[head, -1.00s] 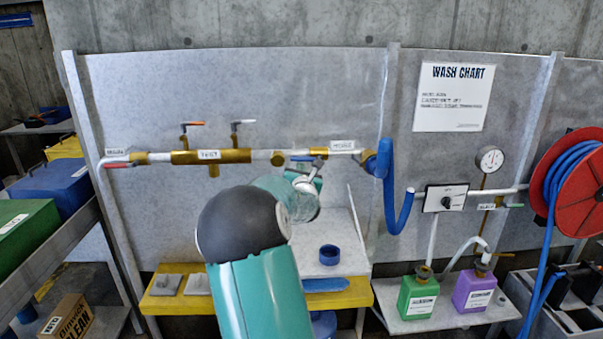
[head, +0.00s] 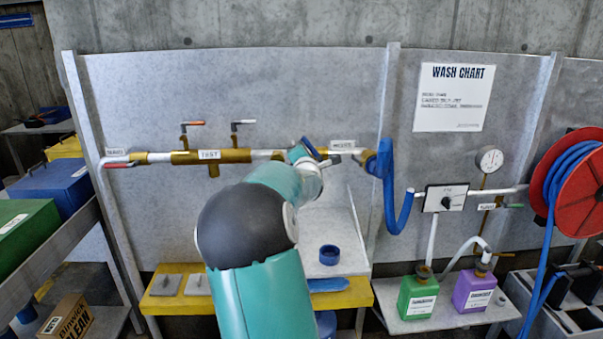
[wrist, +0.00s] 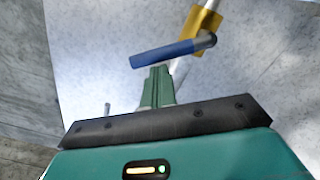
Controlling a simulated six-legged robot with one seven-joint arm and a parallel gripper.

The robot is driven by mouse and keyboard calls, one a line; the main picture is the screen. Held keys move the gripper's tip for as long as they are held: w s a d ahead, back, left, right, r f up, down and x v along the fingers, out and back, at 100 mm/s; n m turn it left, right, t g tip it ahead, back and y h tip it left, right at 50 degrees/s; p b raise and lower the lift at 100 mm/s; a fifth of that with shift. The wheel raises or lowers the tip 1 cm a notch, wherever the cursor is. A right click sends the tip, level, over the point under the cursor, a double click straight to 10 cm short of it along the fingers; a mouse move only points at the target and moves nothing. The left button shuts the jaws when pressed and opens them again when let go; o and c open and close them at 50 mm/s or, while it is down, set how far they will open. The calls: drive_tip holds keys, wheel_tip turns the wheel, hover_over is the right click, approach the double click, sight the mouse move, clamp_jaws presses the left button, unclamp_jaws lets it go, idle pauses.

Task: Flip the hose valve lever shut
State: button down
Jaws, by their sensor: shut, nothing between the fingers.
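The hose valve lever is a blue handle (head: 311,148) on a brass valve (head: 323,151) in the white pipe, left of the label and the blue hose. In the head view it slants across the pipe line, partly hidden by my gripper (head: 297,153). In the wrist view the blue lever (wrist: 165,53) runs left from a grey pivot on the brass body (wrist: 203,25), at a clear angle to the pipe. My gripper's green fingers (wrist: 160,73) are together and empty, their tips at the lever's lower edge. I cannot tell whether they touch it.
The blue hose (head: 388,190) hangs close on the right. Below is a yellow-edged bench (head: 165,302) with a blue ring (head: 329,255).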

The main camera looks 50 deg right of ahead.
drive_tip(key=m, duration=0.1)
drive_tip(key=s+d+r+m, duration=0.1)
drive_tip(key=m, duration=0.1)
drive_tip(key=shift+r, duration=0.2)
drive_tip(key=m, duration=0.1)
drive_tip(key=s+d+r+m, duration=0.1)
drive_tip(key=shift+s+m+g, duration=0.2)
drive_tip(key=shift+m+g, duration=0.1)
drive_tip(key=shift+m, duration=0.1)
drive_tip(key=shift+s+d, duration=0.15)
idle(0.3)
